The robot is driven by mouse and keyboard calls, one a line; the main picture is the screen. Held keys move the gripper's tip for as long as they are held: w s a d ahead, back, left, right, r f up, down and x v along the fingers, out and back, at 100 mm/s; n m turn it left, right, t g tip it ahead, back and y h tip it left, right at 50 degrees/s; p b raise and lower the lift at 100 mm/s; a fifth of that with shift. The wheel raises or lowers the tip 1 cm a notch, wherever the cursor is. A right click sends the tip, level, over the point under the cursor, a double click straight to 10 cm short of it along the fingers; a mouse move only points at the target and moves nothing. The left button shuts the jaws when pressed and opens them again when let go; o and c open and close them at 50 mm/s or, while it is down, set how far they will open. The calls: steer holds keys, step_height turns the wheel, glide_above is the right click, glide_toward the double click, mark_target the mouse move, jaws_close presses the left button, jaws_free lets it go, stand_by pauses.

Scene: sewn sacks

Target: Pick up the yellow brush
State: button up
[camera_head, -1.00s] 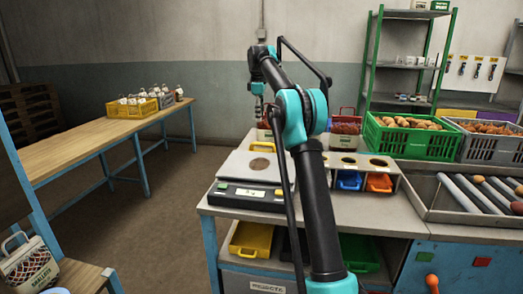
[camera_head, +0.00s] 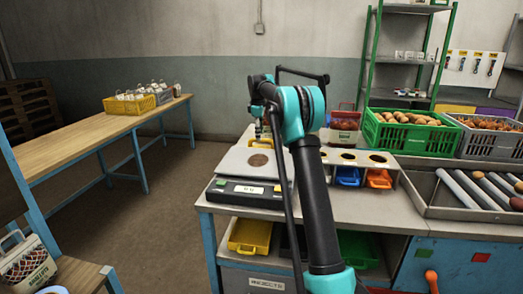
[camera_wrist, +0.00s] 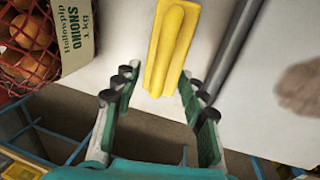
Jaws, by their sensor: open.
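The yellow brush (camera_wrist: 171,42) lies on a pale surface in the wrist view, its near end reaching between my fingertips. A small yellow patch behind the scale in the head view (camera_head: 262,143) looks like the same brush, mostly hidden. My gripper (camera_wrist: 160,88) is open, one finger on each side of the brush's near end, with gaps showing on both sides. In the head view my gripper (camera_head: 261,126) is over the back of the bench, partly hidden by my arm. I cannot tell its exact height above the brush.
A red net sack of onions (camera_wrist: 30,42) with a paper label is left of the brush. A scale (camera_head: 252,178) stands in front. A bin holder (camera_head: 363,161), a green crate (camera_head: 405,139) and a grey tray (camera_head: 449,203) are to the right. A side table (camera_head: 80,143) stands left.

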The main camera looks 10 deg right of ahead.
mark_target(262, 146)
steer(key=shift+w+d+f, duration=0.15)
steer(key=shift+f, duration=1.05)
steer(key=shift+w+d+f, duration=0.15)
steer(key=shift+f, duration=1)
jaws_close()
